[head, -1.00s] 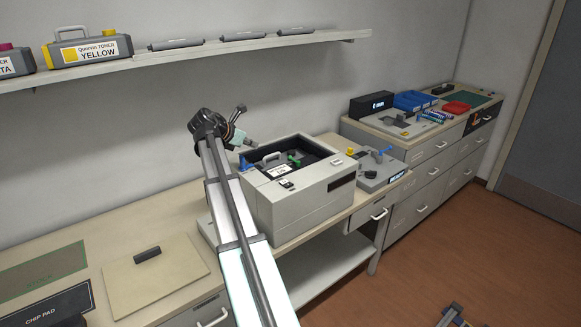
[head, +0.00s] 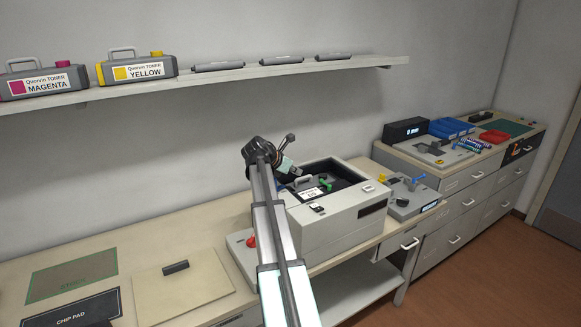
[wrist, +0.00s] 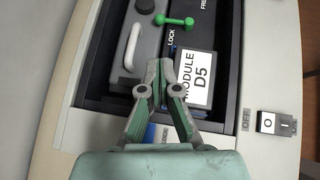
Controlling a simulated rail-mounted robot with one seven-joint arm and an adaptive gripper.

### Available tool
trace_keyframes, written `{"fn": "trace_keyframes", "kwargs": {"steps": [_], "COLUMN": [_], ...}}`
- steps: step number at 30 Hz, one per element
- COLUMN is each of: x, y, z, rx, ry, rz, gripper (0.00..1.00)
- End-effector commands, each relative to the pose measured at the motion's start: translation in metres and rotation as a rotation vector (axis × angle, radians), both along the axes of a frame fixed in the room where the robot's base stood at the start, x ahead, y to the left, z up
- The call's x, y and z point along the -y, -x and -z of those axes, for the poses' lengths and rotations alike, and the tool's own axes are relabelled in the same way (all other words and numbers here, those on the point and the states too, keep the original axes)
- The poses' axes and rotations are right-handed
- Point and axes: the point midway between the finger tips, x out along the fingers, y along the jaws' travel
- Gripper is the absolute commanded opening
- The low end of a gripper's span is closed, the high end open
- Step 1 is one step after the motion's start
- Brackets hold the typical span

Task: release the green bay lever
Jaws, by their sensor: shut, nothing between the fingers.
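The green bay lever (wrist: 175,21) shows at the top of the wrist view, a bar with round ends between the words LOCK and FREE, nearer LOCK. It is small in the head view (head: 327,184). My gripper (wrist: 160,66) is shut and empty, its fingertips together over the bay. In the wrist view the fingertips lie below the lever, apart from it, beside the white MODULE D5 label (wrist: 197,78). In the head view my gripper (head: 297,172) is at the left rim of the machine (head: 330,232). A blue part (wrist: 150,133) is partly hidden behind a finger.
A grey module with a white handle (wrist: 132,45) lies left of the lever. The bay's walls surround it. A power switch (wrist: 268,122) is on the casing at right. A red knob (head: 251,241) stands at the machine's left, and a unit with a blue lever (head: 415,180) at its right.

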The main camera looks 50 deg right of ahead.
Motion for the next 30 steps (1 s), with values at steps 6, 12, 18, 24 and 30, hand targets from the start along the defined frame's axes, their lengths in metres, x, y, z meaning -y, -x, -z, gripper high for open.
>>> {"fn": "trace_keyframes", "kwargs": {"steps": [6,12,18,24,30], "x": [0.036,0.067,0.092,0.105,0.108], "y": [0.003,0.006,0.008,0.01,0.01], "z": [0.026,0.05,0.07,0.082,0.085], "rx": [-0.001,-0.002,-0.001,0.0,0.0], "ry": [-0.002,-0.002,-0.001,0.0,0.0], "rz": [0.002,0.002,0.0,0.0,0.0], "gripper": [0.0,0.0,0.0,0.0,0.0]}}
